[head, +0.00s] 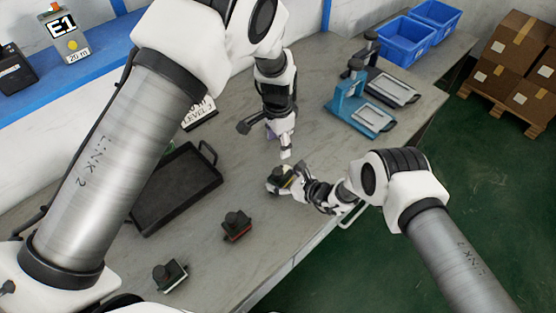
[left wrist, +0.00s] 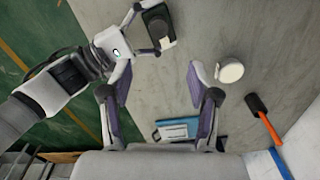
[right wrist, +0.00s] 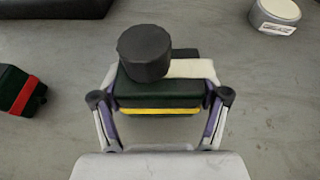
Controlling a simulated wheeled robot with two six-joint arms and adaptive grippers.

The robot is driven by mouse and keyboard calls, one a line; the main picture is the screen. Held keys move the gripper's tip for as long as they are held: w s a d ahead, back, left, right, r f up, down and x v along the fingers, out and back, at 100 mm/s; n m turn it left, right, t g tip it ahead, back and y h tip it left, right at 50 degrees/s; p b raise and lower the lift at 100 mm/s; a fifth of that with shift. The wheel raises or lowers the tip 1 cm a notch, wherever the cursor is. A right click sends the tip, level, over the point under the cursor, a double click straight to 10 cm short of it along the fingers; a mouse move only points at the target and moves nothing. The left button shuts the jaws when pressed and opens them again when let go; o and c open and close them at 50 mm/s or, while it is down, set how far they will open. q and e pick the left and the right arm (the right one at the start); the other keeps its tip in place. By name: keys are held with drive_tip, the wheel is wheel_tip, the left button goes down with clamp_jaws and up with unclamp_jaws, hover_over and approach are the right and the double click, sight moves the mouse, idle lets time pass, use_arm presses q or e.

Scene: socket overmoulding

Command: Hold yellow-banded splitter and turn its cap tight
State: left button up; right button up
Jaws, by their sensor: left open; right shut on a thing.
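The yellow-banded splitter (right wrist: 160,111) is a dark block with a yellow stripe and a round black cap (right wrist: 144,53) on top. My right gripper (right wrist: 158,100) is shut on its sides, one finger at each side. In the head view the splitter (head: 277,182) is over the middle of the table. My left gripper (head: 284,153) is just beyond it, pointing down. In the left wrist view the left fingers (left wrist: 155,82) are spread with nothing between them, and the splitter (left wrist: 157,27) is above them in the picture, apart from them. Whether the cap sits tight cannot be told.
A red-banded splitter (head: 236,226) and another splitter (head: 170,275) stand at the near side. A black tray (head: 178,190) lies left. A white-topped round object (left wrist: 230,71) and an orange-handled hammer (left wrist: 264,119) lie near the left gripper.

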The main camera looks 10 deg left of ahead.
sight(278, 171)
use_arm(q)
wheel_tip(278, 171, down, 13)
drive_tip(key=n, duration=1.5)
drive_tip(key=shift+s, duration=0.15)
clamp_jaws()
